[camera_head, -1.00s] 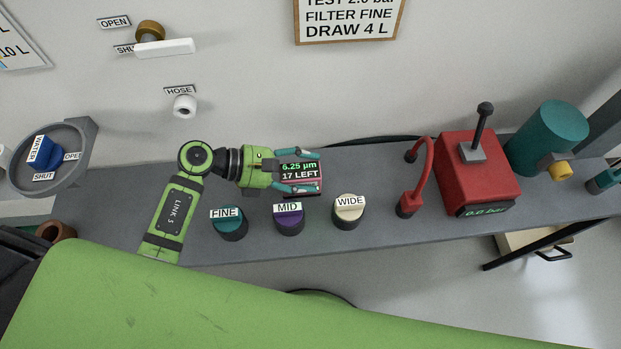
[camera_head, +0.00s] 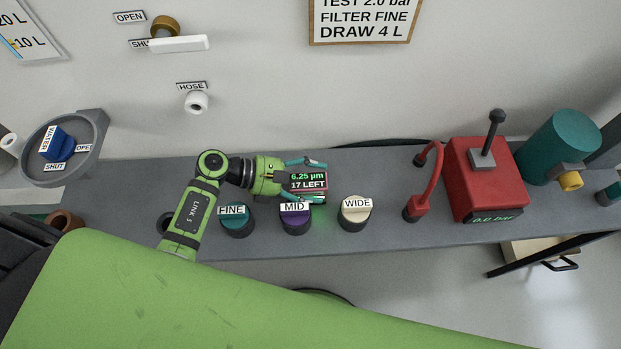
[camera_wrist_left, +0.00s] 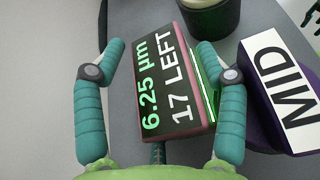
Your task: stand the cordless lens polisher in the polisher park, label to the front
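A small box with a pinkish rim and a black screen (camera_head: 309,180) reading "6.25 µm 17 LEFT" is the likeliest polisher, though its body is mostly hidden. My left gripper (camera_head: 307,180) has a finger on either side of it. In the left wrist view, the box (camera_wrist_left: 170,80) shows a gap to the left finger, while the right finger overlaps its green-lit side. Whether it is gripped is unclear. Its screen faces up toward the cameras. I cannot make out a polisher park; one may be hidden under the box.
FINE (camera_head: 237,222), MID (camera_head: 295,219) and WIDE (camera_head: 355,214) knobs stand along the bench (camera_head: 400,220) front, MID close beside the gripper. A red pump (camera_head: 485,180) with a hose and a teal cylinder (camera_head: 555,147) stand right. A blue WATER valve (camera_head: 57,143) is left.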

